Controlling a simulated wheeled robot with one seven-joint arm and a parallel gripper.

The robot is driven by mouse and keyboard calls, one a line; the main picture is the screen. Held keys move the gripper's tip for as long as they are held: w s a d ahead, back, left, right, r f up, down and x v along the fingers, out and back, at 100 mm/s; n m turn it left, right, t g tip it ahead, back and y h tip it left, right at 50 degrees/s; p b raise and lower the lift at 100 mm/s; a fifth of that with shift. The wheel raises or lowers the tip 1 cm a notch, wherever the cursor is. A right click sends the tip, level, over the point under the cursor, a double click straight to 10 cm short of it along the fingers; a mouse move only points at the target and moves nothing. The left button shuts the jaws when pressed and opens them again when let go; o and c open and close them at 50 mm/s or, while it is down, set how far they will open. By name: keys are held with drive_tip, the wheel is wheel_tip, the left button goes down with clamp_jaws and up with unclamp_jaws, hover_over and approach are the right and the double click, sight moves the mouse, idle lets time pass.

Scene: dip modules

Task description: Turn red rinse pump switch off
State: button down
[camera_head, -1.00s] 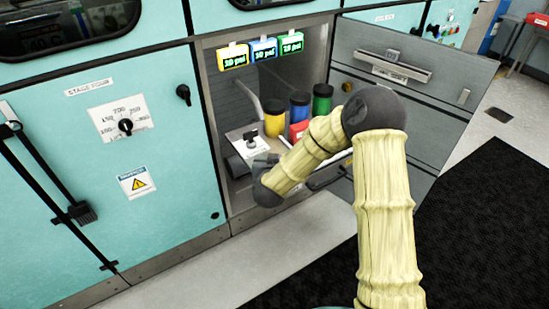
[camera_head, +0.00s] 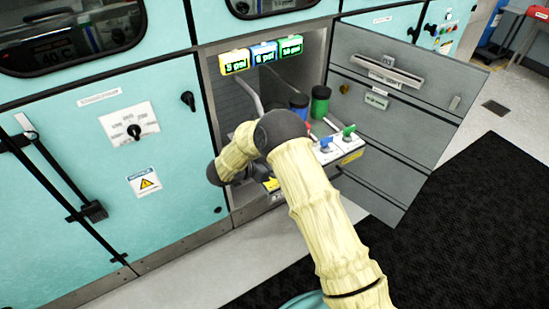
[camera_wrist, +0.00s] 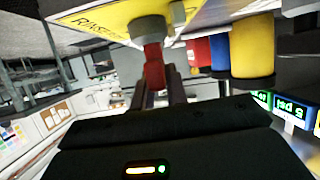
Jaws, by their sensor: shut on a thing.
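The red switch (camera_wrist: 153,66) hangs from a grey round mount under a yellow plate (camera_wrist: 98,20) marked with partly readable lettering; the wrist view appears upside down. My gripper (camera_wrist: 157,86) is shut on the red switch handle, one dark finger on each side. In the head view my own arm hides the gripper and the red switch. A blue switch (camera_head: 324,144) and a green switch (camera_head: 348,131) show on the panel right of my arm.
Blue (camera_head: 299,104) and green (camera_head: 321,100) canisters stand inside.

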drive_tip(key=shift+f+m+g, duration=0.1)
drive_tip(key=shift+m+g, duration=0.4)
drive_tip(key=shift+g, duration=0.1)
drive_tip(key=c, duration=1.4)
unclamp_jaws()
drive_tip(key=shift+d, duration=0.1)
drive_tip(key=v, duration=1.7)
drive_tip(key=shift+s+a+f, duration=0.2)
drive_tip(key=shift+a+f, duration=0.05)
drive_tip(key=shift+a, duration=0.2)
